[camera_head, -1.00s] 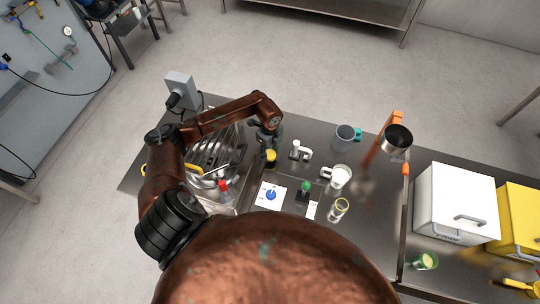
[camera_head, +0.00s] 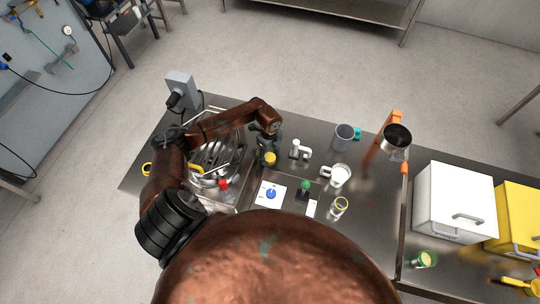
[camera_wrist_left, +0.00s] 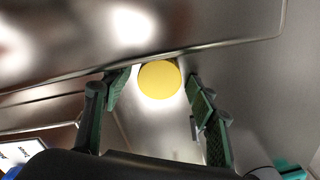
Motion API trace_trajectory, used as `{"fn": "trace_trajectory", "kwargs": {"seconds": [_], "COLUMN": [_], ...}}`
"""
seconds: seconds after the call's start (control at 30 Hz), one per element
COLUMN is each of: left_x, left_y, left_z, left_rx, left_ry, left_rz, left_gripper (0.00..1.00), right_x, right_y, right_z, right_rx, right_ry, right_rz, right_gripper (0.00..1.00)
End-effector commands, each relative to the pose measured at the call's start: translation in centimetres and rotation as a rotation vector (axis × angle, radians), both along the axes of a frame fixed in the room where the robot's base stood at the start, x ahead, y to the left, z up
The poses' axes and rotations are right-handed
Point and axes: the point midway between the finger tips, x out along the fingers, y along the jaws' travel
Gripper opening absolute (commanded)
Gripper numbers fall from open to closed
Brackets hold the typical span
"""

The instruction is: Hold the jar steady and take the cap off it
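A round yellow cap (camera_head: 269,159) shows on the metal counter, just beyond the fingers of my left gripper (camera_head: 268,148) in the head view. In the left wrist view the yellow cap (camera_wrist_left: 160,80) is a full disc seen from its top, between and beyond the two green-padded fingers of my left gripper (camera_wrist_left: 157,100). The fingers stand wide apart, with a gap on each side of the cap. The jar body under the cap is mostly hidden. My right gripper is not in view.
A metal rack (camera_head: 214,155) lies left of the cap. White (camera_head: 452,202) and yellow boxes are farther right.

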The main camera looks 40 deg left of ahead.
Motion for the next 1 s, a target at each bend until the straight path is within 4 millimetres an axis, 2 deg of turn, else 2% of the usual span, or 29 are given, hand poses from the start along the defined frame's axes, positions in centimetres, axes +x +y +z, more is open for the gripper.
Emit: {"fn": "trace_trajectory", "kwargs": {"seconds": [0.23,0.37,0.47,0.8,1.0], "left_x": [0.0,0.1,0.1,0.1,0.0], "left_y": [0.0,0.0,0.2,0.1,0.1], "left_z": [0.1,0.8,2.1,9.1,11.6], "left_rx": [0.000,0.001,0.002,0.002,0.001], "left_ry": [0.000,-0.003,-0.003,-0.003,-0.001], "left_rz": [0.000,0.000,-0.001,-0.001,0.000], "left_gripper": [0.54,0.54,0.54,0.54,0.54], "right_x": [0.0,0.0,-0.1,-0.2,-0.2], "right_y": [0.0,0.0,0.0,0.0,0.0], "right_z": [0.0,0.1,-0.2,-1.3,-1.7], "right_rx": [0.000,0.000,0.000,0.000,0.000], "right_ry": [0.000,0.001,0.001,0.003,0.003], "right_rz": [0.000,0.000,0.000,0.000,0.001], "right_gripper": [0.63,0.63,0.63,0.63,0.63]}}
